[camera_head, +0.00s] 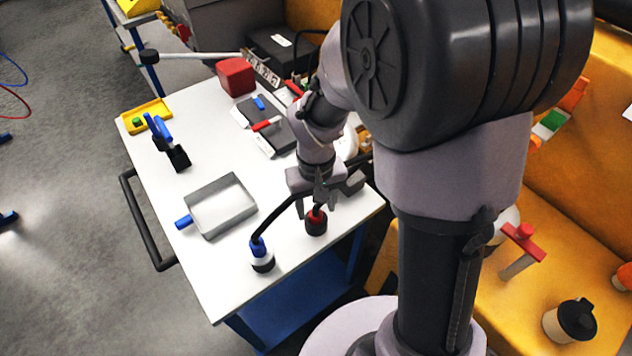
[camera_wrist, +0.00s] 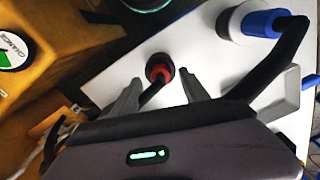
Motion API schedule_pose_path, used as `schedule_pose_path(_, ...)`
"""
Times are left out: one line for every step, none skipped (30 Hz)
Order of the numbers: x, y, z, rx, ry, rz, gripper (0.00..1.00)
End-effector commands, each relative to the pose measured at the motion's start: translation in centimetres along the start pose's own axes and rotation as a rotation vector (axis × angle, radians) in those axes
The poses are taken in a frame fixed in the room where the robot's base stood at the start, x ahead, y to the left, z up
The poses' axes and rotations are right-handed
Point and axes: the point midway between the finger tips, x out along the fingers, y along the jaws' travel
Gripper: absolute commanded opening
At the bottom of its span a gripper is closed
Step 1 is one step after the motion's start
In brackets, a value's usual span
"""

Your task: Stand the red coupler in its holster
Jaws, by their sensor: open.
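The red coupler (camera_head: 317,214) stands upright, as far as I can tell, in a dark round holster (camera_head: 316,229) near the front right corner of the white table. In the wrist view the red coupler (camera_wrist: 159,73) shows in the dark holster's ring, with a short black hose bending from it. My gripper (camera_head: 316,207) is open above the coupler. In the wrist view my gripper's (camera_wrist: 161,78) fingers are spread on either side of the coupler, with gaps. I cannot tell how deep the coupler sits.
A blue coupler (camera_head: 258,247) stands in a white-and-black holster to the left, its black hose (camera_head: 278,215) angling up close to my gripper. A grey tray (camera_head: 207,228) lies behind on the white table (camera_head: 170,225). A red block (camera_head: 236,77) stands at the back.

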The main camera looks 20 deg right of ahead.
Motion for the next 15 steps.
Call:
schedule_pose_path(-2.4,0.0,-0.1,0.001,0.006,0.000,0.53)
schedule_pose_path(-3.5,0.0,-0.1,0.002,0.005,-0.001,0.53)
schedule_pose_path(-5.0,0.0,-0.1,0.001,0.005,-0.001,0.53)
schedule_pose_path(-6.1,0.0,-0.1,0.001,0.005,0.000,0.53)
schedule_pose_path(-7.2,0.0,-0.1,0.001,0.006,0.000,0.53)
schedule_pose_path(-8.4,0.0,-0.1,0.002,0.005,-0.001,0.53)
schedule_pose_path(-9.4,0.0,-0.1,0.001,0.005,-0.001,0.53)
schedule_pose_path(-10.2,0.0,-0.1,0.001,0.004,-0.001,0.53)
schedule_pose_path(-11.3,0.0,-0.1,0.001,0.004,0.000,0.53)
schedule_pose_path(-12.0,0.0,-0.1,0.001,0.005,0.000,0.53)
schedule_pose_path(-12.6,0.0,0.0,0.002,0.003,-0.001,0.53)
schedule_pose_path(-13.3,0.0,0.0,0.001,0.002,-0.001,0.53)
schedule_pose_path(-13.7,0.0,0.0,0.001,0.002,-0.001,0.53)
schedule_pose_path(-14.1,0.0,-0.1,0.000,0.002,0.000,0.53)
schedule_pose_path(-14.4,0.0,0.0,0.000,0.002,0.000,0.53)
